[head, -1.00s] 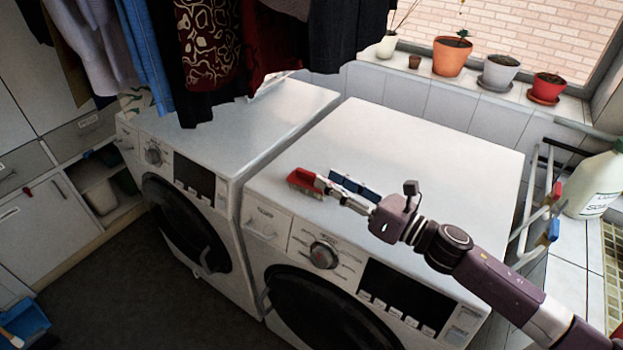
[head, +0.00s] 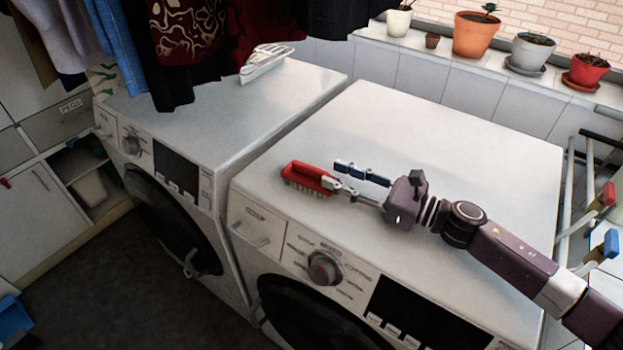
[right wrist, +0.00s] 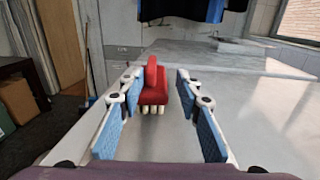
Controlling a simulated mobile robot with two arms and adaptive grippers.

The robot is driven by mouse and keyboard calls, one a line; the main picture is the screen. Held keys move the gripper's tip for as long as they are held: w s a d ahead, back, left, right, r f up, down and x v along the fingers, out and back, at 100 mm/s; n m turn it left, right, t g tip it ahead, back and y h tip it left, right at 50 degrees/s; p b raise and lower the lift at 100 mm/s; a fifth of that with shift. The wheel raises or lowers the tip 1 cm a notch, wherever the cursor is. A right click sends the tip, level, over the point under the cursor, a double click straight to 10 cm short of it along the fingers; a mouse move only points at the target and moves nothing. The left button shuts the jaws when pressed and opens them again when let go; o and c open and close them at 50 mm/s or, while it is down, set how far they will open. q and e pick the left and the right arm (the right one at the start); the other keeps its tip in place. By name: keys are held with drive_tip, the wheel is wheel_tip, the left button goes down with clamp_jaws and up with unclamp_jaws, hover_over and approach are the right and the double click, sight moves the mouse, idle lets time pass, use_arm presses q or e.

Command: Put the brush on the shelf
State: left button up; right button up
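A red brush (head: 308,178) with pale bristles lies bristles-down on top of the front right washing machine (head: 440,150), near its front left corner. My right gripper (head: 338,177) is low over the same top, just right of the brush. In the right wrist view, its two blue-padded fingers (right wrist: 160,115) are spread wide. The brush shows there between the fingertips or just beyond them (right wrist: 154,92), closer to the left finger. I cannot tell whether that finger touches it. My left gripper is out of view. I cannot tell which surface is the shelf.
Hanging clothes (head: 195,40) overhang the left washing machine (head: 240,115), which has a metal object (head: 265,62) on top. Several pots, including an orange one (head: 474,36), line the windowsill. A rack (head: 595,195) stands at right. An open compartment (head: 85,170) is at far left.

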sight(310, 167)
drive_tip(key=a+p, duration=0.1)
drive_tip(key=a, duration=0.1)
drive_tip(key=w+a+p, duration=0.1)
drive_tip(key=a, duration=0.1)
drive_tip(key=w+a+p, duration=0.1)
drive_tip(key=shift+a+r, duration=0.4)
drive_tip(key=shift+w+a+f, duration=0.1)
drive_tip(key=shift+w+a, duration=0.05)
drive_tip(key=shift+a, duration=0.25)
clamp_jaws()
